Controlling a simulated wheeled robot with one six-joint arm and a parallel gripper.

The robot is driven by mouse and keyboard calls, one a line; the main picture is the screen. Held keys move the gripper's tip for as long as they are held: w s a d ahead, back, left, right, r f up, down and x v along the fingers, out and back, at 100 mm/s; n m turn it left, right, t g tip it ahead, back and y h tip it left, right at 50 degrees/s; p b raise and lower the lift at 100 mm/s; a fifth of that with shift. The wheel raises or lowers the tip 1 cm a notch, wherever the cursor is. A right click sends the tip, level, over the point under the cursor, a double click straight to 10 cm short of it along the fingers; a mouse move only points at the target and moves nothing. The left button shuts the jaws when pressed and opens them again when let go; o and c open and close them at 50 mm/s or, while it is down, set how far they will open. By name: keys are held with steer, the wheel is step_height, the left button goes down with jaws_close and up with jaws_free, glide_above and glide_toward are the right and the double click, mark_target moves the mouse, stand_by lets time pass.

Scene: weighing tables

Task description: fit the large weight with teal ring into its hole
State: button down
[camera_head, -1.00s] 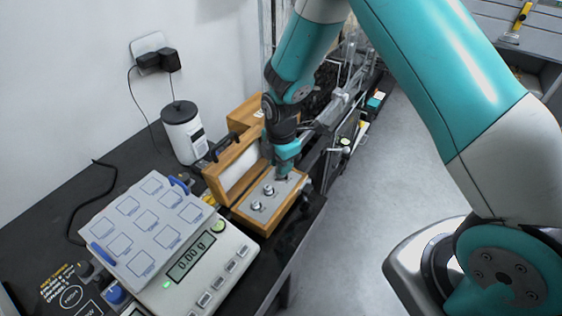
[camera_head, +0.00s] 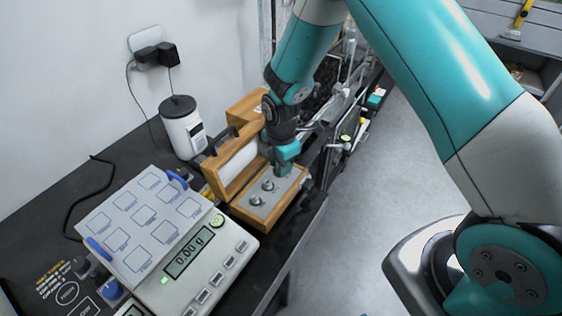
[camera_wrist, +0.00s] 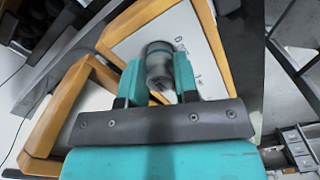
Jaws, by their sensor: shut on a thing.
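The large weight (camera_wrist: 158,62) is a grey metal cylinder with a dark top and a faint teal band in the wrist view. My gripper (camera_wrist: 158,78) is shut on it, one teal finger on each side. In the head view my gripper (camera_head: 283,170) is over the far end of the open wooden weight box (camera_head: 261,225), and the held weight is mostly hidden there. The wrist view shows the box's wooden rim (camera_wrist: 137,17) and pale insert around the weight. I cannot tell whether the weight's lower end is in a hole.
Two smaller weights, one (camera_head: 267,185) and another (camera_head: 256,201), stand in the box's near part. The box's lid (camera_head: 221,178) stands open on its left. A scale (camera_head: 190,262) reading 0.00 g and a white canister (camera_head: 183,130) are nearby.

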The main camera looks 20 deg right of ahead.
steer(key=shift+f, duration=0.4)
steer(key=c, duration=0.8)
jaws_free()
step_height(320, 180, up, 18)
steer(key=f+b, duration=0.1)
steer(key=b, duration=0.1)
steer(key=s+a+r+m+y, duration=0.1)
steer(key=s+r+m, duration=0.2)
steer(key=s, duration=0.5)
steer(key=s+a+r+m+y, duration=0.1)
steer(key=s+a+r+m, duration=0.1)
steer(key=s+m, duration=0.4)
steer(key=s+a+r+m+y, duration=0.1)
steer(key=s+r+m, duration=0.3)
steer(key=s, duration=0.6)
steer(key=shift+s+a+r+y, duration=0.25)
steer(key=shift+s+a+y, duration=0.1)
steer(key=shift+y, duration=0.25)
